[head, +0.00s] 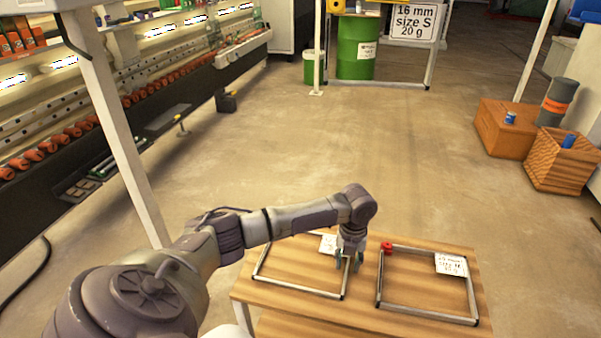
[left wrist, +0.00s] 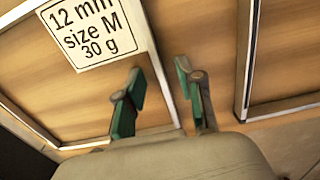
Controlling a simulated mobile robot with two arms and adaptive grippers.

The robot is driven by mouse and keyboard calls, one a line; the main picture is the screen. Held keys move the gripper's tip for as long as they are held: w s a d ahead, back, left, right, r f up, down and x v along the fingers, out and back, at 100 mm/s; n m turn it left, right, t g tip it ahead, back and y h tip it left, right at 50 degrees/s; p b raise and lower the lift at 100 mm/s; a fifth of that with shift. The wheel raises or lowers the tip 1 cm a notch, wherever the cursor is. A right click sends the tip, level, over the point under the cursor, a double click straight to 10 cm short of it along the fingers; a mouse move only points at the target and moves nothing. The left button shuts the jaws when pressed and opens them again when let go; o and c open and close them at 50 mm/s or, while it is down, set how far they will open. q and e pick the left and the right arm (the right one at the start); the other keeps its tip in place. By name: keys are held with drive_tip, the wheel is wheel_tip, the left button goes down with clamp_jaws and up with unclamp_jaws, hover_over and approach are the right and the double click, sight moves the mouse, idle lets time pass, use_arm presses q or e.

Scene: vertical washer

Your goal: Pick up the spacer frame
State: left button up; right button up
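Two thin grey rectangular spacer frames lie on a wooden table (head: 262,322). The left frame (head: 300,289) has a white label (head: 328,243), partly hidden by my arm in the head view. In the left wrist view this label (left wrist: 88,32) reads "12 mm size M 30 g". The right frame (head: 428,314) has a white label (head: 451,264) too small to read surely. My left gripper (head: 347,262) points down at the right bar of the left frame. Its green-padded fingers (left wrist: 160,98) are apart, with that bar (left wrist: 163,85) showing between them. Contact cannot be told. My right gripper is not visible.
A red object (head: 387,247) sits at the right frame's upper left corner. A sign (head: 414,20) at the back reads "16 mm size S 20 g". A long machine (head: 150,90) runs along the left. Boxes (head: 505,128) stand at right. The middle floor is clear.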

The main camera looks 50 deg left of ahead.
use_arm(q)
clamp_jaws()
drive_tip(key=shift+r, duration=0.1)
drive_tip(key=shift+r, duration=0.3)
drive_tip(key=r, duration=0.3)
drive_tip(key=shift+d+r, duration=0.25)
drive_tip(key=shift+r, duration=0.15)
drive_tip(key=s+d+r, duration=0.2)
drive_tip(key=d+r, duration=0.4)
drive_tip(key=d, duration=0.5)
drive_tip(key=shift+r, duration=0.25)
